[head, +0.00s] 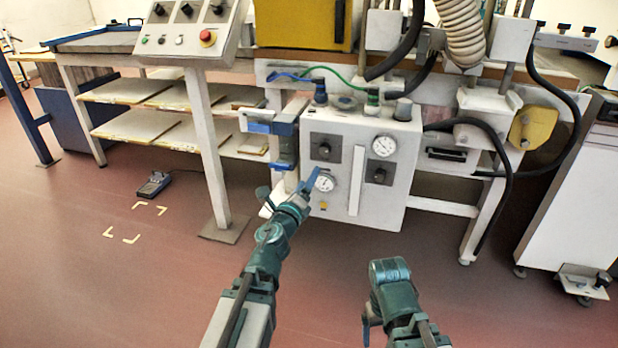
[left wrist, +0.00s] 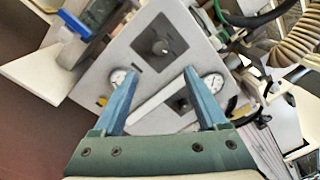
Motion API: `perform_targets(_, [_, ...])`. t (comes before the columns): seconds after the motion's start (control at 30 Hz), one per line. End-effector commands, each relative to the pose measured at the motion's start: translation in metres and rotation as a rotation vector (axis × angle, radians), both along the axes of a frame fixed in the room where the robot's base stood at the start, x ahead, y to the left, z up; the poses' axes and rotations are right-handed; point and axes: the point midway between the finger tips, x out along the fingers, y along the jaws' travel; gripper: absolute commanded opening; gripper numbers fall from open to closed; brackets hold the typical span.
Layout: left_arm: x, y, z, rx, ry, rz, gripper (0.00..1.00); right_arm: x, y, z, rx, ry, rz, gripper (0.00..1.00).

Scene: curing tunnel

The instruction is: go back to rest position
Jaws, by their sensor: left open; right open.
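My left gripper (head: 296,188) is in front of the lower left part of the grey control box (head: 337,203). In the left wrist view its two blue fingers (left wrist: 163,85) stand wide apart with nothing held between them. The box's face, gauges and knobs show behind them; I cannot tell whether a finger touches the box. My right arm shows at the lower middle of the head view, with its gripper (head: 370,322) low and pointing down. The fingers are mostly hidden there, and no held object shows.
A bench with shelves (head: 150,127) and a sloped button panel (head: 190,30) stand to the left. A white cabinet on casters (head: 570,190) stands at the right. A pedal (head: 153,184) and corner marks lie on the floor. Open red floor (head: 130,290) lies at lower left.

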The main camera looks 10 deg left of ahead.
Motion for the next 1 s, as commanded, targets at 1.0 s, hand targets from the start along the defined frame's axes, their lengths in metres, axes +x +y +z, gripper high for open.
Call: perform_targets(1.0, [-0.231, -0.119, -0.207, -1.355, 0.996, 1.439, 0.75, 0.0, -0.001, 0.019, -0.002, 0.0, -0.004, 0.89])
